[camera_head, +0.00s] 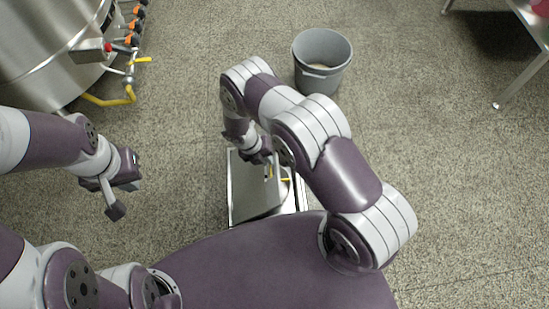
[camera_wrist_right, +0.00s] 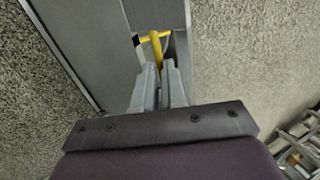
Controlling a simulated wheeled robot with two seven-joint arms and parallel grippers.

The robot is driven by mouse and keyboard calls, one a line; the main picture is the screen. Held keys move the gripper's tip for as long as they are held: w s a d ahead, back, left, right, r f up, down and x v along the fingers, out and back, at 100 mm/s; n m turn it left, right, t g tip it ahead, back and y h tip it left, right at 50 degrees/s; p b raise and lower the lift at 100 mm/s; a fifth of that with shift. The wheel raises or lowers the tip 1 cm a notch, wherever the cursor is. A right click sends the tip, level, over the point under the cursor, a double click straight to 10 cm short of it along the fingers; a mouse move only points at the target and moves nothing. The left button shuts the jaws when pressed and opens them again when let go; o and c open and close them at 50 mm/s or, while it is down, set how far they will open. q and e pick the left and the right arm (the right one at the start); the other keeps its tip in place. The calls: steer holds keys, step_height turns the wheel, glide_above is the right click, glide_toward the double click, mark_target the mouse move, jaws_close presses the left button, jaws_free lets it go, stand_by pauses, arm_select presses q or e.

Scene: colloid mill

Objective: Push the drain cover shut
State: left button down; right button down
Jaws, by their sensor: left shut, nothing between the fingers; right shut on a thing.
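The drain cover (camera_head: 250,195) is a grey metal plate on the floor in front of me. It looks tilted up over the drain opening, its left panel also showing in the right wrist view (camera_wrist_right: 85,35). My right gripper (camera_head: 266,158) is over the drain, partly hidden by my arm. In the right wrist view its fingers (camera_wrist_right: 158,75) are closed at a yellow T-shaped handle (camera_wrist_right: 153,40) beside the cover's edge. My left gripper (camera_head: 115,212) is shut and empty, held above the floor to the left, apart from the cover.
A grey bucket (camera_head: 322,60) stands on the floor beyond the drain. A large steel vessel (camera_head: 45,50) with a yellow pipe (camera_head: 110,99) is at the upper left. A steel table (camera_head: 530,25) is at the upper right. The floor right of the drain is clear.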

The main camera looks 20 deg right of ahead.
steer(key=shift+w+a+r, duration=0.1)
steer(key=shift+w+a, duration=0.05)
steer(key=shift+a, duration=0.5)
steer(key=shift+w+a+r, duration=0.1)
steer(key=shift+a, duration=0.5)
steer(key=c, duration=1.5)
jaws_free()
steer(key=shift+a+f, duration=0.1)
steer(key=shift+f, duration=0.05)
steer(key=shift+r+p, duration=0.4)
steer(key=shift+r, duration=0.05)
steer(key=p+v, duration=0.6)
steer(key=v, duration=0.6)
